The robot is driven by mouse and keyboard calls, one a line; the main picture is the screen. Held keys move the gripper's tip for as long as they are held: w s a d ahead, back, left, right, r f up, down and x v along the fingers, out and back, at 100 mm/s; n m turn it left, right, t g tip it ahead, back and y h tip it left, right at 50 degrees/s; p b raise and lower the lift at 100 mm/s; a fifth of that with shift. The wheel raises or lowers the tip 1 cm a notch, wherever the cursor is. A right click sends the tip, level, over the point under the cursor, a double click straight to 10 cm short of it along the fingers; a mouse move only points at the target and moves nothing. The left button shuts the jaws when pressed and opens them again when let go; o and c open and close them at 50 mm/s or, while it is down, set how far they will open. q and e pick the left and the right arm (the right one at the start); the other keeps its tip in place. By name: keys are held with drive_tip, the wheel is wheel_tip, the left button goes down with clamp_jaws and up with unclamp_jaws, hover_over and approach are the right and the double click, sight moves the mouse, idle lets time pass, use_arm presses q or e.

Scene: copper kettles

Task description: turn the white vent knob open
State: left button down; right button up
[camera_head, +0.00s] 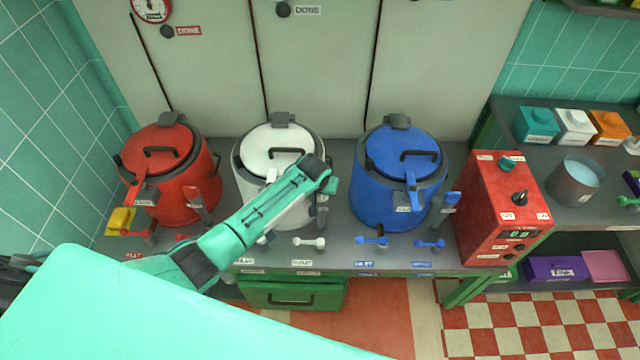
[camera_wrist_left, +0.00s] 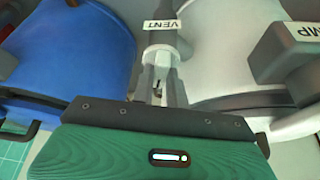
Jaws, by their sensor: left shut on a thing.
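The white kettle (camera_head: 268,150) stands in the middle of the counter, between a red and a blue kettle. My left arm reaches across its front, and my left gripper (camera_head: 329,180) is at its right side, by the white vent. In the left wrist view the grey vent post with its VENT label (camera_wrist_left: 163,25) stands between the blue and the white kettle. The fingers of my left gripper (camera_wrist_left: 162,83) are closed at this vent, shut on the vent knob, which they mostly hide. How far the knob is turned cannot be told. My right gripper is not in view.
The red kettle (camera_head: 172,190) stands left, the blue kettle (camera_head: 385,200) close on the right. Small tap levers, such as a white one (camera_head: 309,242), line the counter's front. A red control box (camera_head: 490,215) stands at the right.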

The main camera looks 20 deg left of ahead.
use_arm(q)
drive_tip(key=shift+d+r+n+y+p, duration=0.1)
drive_tip(key=shift+n+y+p, duration=0.45)
drive_tip(key=shift+n, duration=0.75)
drive_tip(key=c, duration=1.4)
unclamp_jaws()
drive_tip(key=b+v, duration=0.2)
drive_tip(key=v, duration=1.1)
drive_tip(key=shift+r, duration=0.35)
drive_tip(key=shift+f, duration=0.1)
